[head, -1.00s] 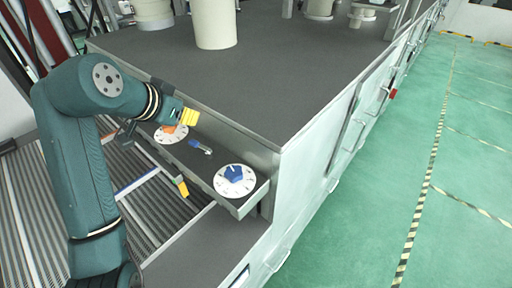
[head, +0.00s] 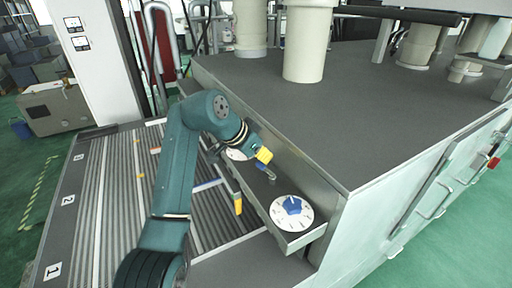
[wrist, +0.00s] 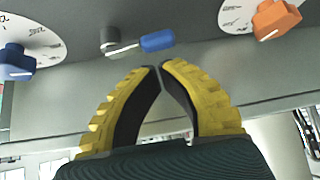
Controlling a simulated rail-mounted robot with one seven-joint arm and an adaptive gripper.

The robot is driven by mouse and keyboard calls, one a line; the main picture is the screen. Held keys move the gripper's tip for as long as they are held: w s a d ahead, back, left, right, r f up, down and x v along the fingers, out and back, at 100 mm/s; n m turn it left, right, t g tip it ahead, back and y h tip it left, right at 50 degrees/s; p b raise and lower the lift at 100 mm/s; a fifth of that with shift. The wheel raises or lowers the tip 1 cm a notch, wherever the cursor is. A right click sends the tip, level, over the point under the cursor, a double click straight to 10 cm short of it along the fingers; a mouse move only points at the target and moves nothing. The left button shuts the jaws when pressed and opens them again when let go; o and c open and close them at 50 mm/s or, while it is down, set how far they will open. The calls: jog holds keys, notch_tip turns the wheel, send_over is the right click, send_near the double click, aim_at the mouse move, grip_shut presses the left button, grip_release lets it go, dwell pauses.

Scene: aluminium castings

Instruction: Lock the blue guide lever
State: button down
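The blue guide lever has a grey pivot and a blue handle (wrist: 158,41). In the wrist view it lies sideways, pivot at left and handle at right. In the head view the lever (head: 268,174) sits on the narrow side shelf, partly hidden by my gripper. My gripper (head: 264,155) is just above it; its yellow fingers with black pads meet at the tips (wrist: 160,67) in the wrist view. The fingertips appear just below the handle in that picture, with nothing between them. Whether they touch the lever I cannot tell.
A white dial with a blue knob (head: 292,211) is at the shelf's near end. A white dial with an orange knob (wrist: 276,18) is on the lever's other side. The shelf (head: 300,241) runs along the grey table (head: 350,110), whose side wall stands close behind.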

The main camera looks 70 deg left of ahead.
jog(key=shift+x, duration=1.6)
